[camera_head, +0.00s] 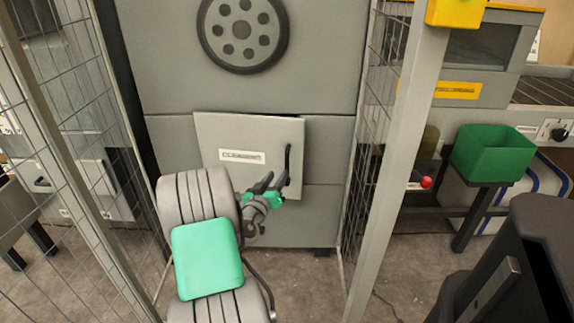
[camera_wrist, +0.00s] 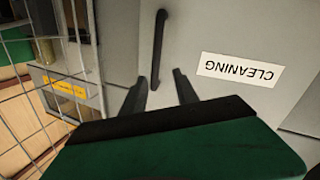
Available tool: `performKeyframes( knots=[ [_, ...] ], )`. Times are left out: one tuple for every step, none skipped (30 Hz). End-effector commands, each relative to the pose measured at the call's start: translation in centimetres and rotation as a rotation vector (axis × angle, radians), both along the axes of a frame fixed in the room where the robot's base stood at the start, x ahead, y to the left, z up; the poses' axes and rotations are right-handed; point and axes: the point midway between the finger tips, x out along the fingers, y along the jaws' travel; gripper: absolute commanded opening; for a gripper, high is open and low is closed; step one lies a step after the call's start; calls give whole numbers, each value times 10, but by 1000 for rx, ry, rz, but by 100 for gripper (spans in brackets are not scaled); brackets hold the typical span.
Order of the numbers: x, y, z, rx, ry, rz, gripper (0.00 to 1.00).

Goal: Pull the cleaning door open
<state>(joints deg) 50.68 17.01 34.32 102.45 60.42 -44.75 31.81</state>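The cleaning door (camera_head: 215,135) is a grey panel with a white "CLEANING" label, in the front of a tall grey machine. Its right side stands slightly out from the machine, with a thin dark gap along the top right. Its black vertical handle (camera_head: 287,165) is near the right edge. My gripper (camera_head: 272,183) is at the lower part of the handle. In the wrist view the handle (camera_wrist: 158,45) has its lower end between my spread fingertips (camera_wrist: 160,76), with room between them; contact cannot be told. The label (camera_wrist: 240,69) shows upside down there.
Wire mesh fence panels stand on the left (camera_head: 85,130) and right, with a grey post (camera_head: 395,150) at the right. A green bin (camera_head: 492,153) stands beyond the right fence. The floor before the door is partly hidden by my arm.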

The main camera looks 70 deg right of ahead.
Motion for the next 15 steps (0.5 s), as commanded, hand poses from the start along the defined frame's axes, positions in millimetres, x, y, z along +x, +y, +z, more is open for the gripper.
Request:
performKeyframes(
  knots=[
    [-6, 0, 4, -9, -89, -20, 36],
    [-7, 0, 4, -8, -151, -23, 36],
    [-8, 0, 3, -4, -220, -24, 36],
    [-8, 0, 3, -3, -262, -25, 36],
    [-8, 0, 3, -3, -294, -26, 36],
    [-8, -1, 3, -2, -322, -26, 36],
    [-8, -2, 2, -2, -334, -26, 36],
    [-8, -5, 2, -1, -340, -26, 36],
    [-8, -9, 2, -1, -342, -26, 36],
    [-8, -14, 2, -2, -343, -27, 36],
    [-9, -19, 2, -1, -343, -28, 36],
    [-9, -27, 2, -2, -342, -28, 36],
    [-9, -33, 2, -3, -342, -27, 36],
    [-9, -39, 2, -1, -342, -28, 36],
    [-9, -48, 2, -2, -342, -27, 36]
  ],
)
